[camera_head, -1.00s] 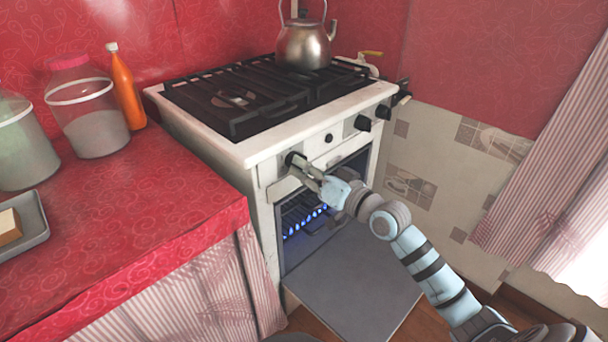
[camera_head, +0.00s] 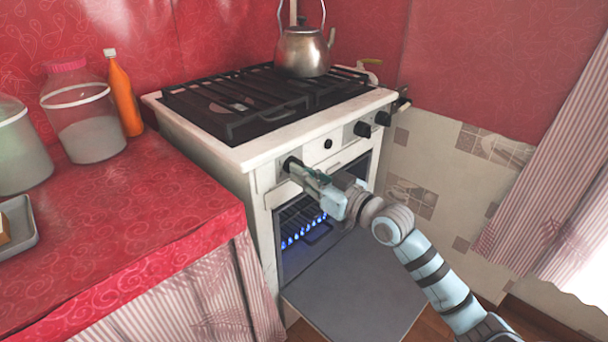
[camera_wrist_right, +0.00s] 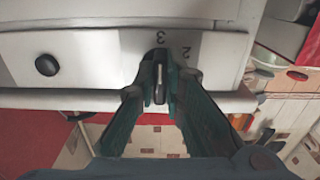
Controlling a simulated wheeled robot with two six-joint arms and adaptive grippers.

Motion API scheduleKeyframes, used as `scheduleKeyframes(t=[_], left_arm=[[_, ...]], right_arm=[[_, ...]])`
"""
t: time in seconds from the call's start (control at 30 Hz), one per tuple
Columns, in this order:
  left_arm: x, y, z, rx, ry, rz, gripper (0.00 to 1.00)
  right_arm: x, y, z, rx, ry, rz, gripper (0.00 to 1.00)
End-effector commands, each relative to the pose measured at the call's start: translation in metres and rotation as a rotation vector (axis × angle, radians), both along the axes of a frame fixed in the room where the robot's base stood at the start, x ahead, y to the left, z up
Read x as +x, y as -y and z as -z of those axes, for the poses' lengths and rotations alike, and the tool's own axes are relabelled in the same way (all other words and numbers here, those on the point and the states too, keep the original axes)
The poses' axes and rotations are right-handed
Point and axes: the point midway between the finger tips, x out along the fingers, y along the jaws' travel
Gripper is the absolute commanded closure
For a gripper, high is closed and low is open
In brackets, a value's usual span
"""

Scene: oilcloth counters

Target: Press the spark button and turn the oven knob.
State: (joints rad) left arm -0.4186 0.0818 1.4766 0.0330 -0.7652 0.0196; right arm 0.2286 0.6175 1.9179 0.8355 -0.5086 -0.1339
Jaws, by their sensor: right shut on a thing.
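The white stove (camera_head: 262,150) stands with its oven door (camera_head: 350,290) open and lowered. A row of blue flames (camera_head: 303,231) burns inside the oven. My right gripper (camera_head: 300,170) is at the left end of the front panel, shut on the black oven knob (camera_head: 289,163). In the right wrist view, the knob (camera_wrist_right: 160,78) sits between the two fingers, with the marks 3 and 2 beside it. The small round black button (camera_head: 328,144) is on the panel right of the knob; it also shows in the right wrist view (camera_wrist_right: 46,65), clear of the fingers. My left gripper is out of view.
More black knobs (camera_head: 362,129) are farther right on the panel. A metal kettle (camera_head: 303,52) stands on the black grates (camera_head: 235,103). The red counter (camera_head: 130,215) at left holds jars (camera_head: 88,120) and an orange bottle (camera_head: 124,95). The lowered door occupies space below my right arm.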

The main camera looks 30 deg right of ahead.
Motion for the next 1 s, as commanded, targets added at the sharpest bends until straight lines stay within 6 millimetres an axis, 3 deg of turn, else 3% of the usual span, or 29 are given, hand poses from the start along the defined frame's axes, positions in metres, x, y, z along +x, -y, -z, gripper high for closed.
scheduleKeyframes(t=[0.23,0.27,0.37,0.67,0.77,1.0], left_arm=[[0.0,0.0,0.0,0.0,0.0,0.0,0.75],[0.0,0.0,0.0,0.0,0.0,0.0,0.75],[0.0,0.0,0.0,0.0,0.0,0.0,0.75],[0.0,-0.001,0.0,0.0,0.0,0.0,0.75],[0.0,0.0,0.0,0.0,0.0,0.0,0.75],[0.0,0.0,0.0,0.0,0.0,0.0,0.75]], right_arm=[[0.0,0.001,-0.002,-0.002,0.006,0.002,1.0],[0.0,0.001,-0.002,-0.002,0.006,0.002,0.85],[0.0,0.0,-0.002,-0.002,0.005,0.001,0.7],[0.0,0.0,-0.002,0.0,0.002,0.0,0.7],[0.0,0.0,-0.013,-0.004,0.005,0.0,0.7],[0.0,0.001,-0.073,-0.003,0.008,0.001,0.7]])
